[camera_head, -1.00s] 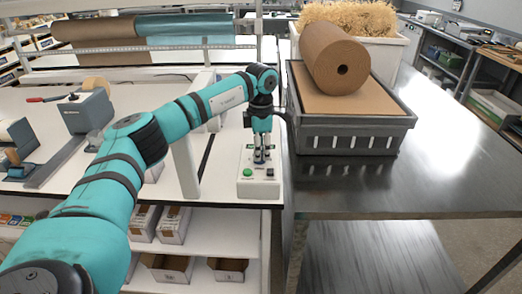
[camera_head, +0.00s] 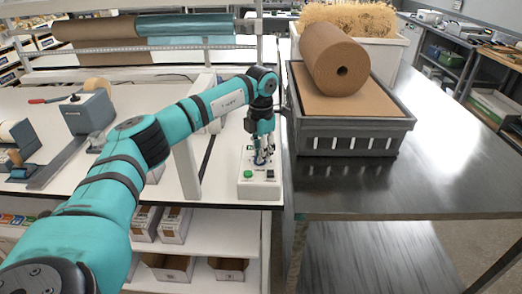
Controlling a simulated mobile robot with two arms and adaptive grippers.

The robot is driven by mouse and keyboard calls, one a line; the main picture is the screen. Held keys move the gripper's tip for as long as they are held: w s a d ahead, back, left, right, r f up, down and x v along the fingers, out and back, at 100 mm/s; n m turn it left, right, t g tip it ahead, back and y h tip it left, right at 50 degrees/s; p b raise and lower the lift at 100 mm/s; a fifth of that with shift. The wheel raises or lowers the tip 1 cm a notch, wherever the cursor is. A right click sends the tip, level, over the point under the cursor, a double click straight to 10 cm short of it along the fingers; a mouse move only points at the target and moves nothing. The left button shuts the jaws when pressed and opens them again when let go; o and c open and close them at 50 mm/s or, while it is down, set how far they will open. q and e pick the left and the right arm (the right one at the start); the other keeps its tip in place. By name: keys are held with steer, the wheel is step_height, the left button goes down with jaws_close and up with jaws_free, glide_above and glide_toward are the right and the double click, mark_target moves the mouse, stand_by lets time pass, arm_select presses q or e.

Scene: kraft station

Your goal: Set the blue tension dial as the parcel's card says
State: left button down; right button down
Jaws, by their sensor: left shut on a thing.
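A small white control box (camera_head: 258,186) sits at the front right corner of the white workbench. It has a green button (camera_head: 248,174) and a dark switch (camera_head: 270,174) on its front part. My left gripper (camera_head: 262,161) points down over the back part of the box, shut on the dial there. The fingers hide the dial, so its colour and setting cannot be made out. I cannot make out a parcel or a card in this view. My right gripper is not in view.
Right of the box, a steel table holds a grey crate (camera_head: 350,141) with a brown paper roll (camera_head: 336,62) on top. A white upright (camera_head: 187,168) stands left of the gripper. A grey tape dispenser (camera_head: 88,112) stands further left. The steel table's front is clear.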

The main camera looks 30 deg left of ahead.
arm_select(q)
steer(key=n+p, duration=0.1)
steer(key=n, duration=0.4)
steer(key=shift+a+r+n, duration=0.1)
steer(key=shift+r+n, duration=0.05)
steer(key=shift+n, duration=0.15)
steer(key=shift+n+p, duration=0.35)
steer(key=shift+n, duration=1.75)
steer(key=shift+a, duration=0.1)
steer(key=c, duration=1.4)
jaws_free()
steer(key=shift+o, duration=0.2)
step_height(320, 180, up, 12)
